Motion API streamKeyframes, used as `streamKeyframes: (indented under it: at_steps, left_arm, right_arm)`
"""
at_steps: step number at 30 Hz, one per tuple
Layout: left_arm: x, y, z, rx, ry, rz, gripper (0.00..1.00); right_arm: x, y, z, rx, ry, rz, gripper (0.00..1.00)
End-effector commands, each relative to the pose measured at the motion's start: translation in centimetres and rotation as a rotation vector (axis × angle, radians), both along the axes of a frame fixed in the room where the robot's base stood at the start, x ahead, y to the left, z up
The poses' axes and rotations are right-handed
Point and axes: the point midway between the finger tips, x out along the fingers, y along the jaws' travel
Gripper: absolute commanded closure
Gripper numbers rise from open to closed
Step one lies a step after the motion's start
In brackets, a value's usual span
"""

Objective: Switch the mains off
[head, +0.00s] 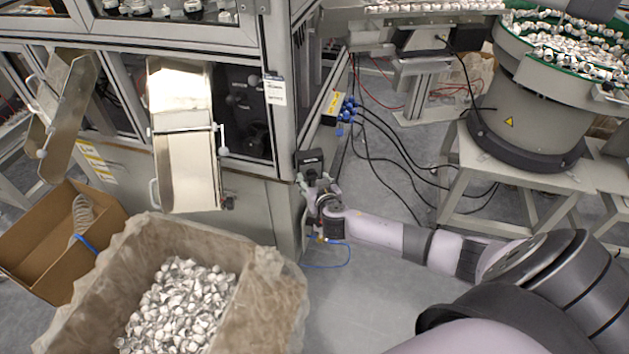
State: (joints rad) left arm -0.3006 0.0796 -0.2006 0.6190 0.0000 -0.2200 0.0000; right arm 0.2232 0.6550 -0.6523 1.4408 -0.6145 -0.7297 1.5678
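My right arm reaches in from the right, and my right gripper (314,184) is at the front corner post of the machine cabinet. A small dark box (310,161) sits at that corner, right by the gripper's fingers. It may be the mains switch, but no handle or marking on it can be made out. I cannot tell whether the fingers touch it, or whether they are open or shut. My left gripper is not in view.
A lined box of caps (182,305) stands in front, with an open cardboard box (40,243) to its left. Two metal chutes hang on the cabinet. Blue connectors (347,108) and black cables (392,160) trail behind the gripper. A bowl feeder (535,125) stands at right.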

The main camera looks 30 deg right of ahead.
Motion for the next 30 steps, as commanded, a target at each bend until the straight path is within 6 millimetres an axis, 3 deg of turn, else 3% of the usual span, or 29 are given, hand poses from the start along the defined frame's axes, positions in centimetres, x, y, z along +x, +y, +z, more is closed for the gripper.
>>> streamKeyframes:
  at_steps: [21,30]
  left_arm:
    - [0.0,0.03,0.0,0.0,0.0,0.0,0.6]
    - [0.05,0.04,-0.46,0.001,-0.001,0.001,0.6]
  right_arm:
    - [-0.04,-0.01,-0.01,0.0,0.0,0.0,0.98]
    - [-0.08,0.09,-0.24,-0.031,0.013,-0.001,0.98]
